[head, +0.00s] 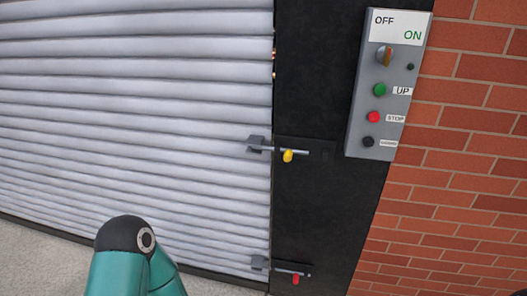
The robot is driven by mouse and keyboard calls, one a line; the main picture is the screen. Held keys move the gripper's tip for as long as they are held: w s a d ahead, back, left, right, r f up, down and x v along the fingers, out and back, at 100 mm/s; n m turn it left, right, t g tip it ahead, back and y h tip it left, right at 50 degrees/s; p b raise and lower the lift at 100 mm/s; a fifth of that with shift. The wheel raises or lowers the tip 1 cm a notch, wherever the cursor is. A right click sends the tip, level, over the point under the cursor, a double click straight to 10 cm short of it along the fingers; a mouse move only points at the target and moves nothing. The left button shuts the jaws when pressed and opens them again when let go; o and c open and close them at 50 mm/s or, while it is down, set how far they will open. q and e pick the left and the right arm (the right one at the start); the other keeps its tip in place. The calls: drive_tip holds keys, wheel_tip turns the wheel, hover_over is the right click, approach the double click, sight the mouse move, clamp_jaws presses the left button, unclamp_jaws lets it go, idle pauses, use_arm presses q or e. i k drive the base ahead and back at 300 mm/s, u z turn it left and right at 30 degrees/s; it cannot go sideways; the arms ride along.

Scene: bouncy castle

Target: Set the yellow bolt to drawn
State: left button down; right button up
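The yellow bolt (288,155) is a thin metal rod with a yellow knob hanging below it. It sits on the black post at the shutter's right edge. Its rod lies nearly level, and its left end reaches across the edge into a grey bracket (256,143) on the shutter. Neither gripper is in view. A teal arm link of mine with a black joint cap shows at the bottom left, well apart from the bolt.
A similar bolt with a red knob (296,279) sits lower on the post. A grey control box (385,135) with a switch and several buttons is up to the right, beside a brick wall (455,190). The ribbed shutter (130,110) fills the left.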

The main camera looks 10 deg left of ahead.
sight(288, 153)
drive_tip(key=u, duration=0.15)
drive_tip(key=i, duration=1)
drive_tip(key=z, duration=0.05)
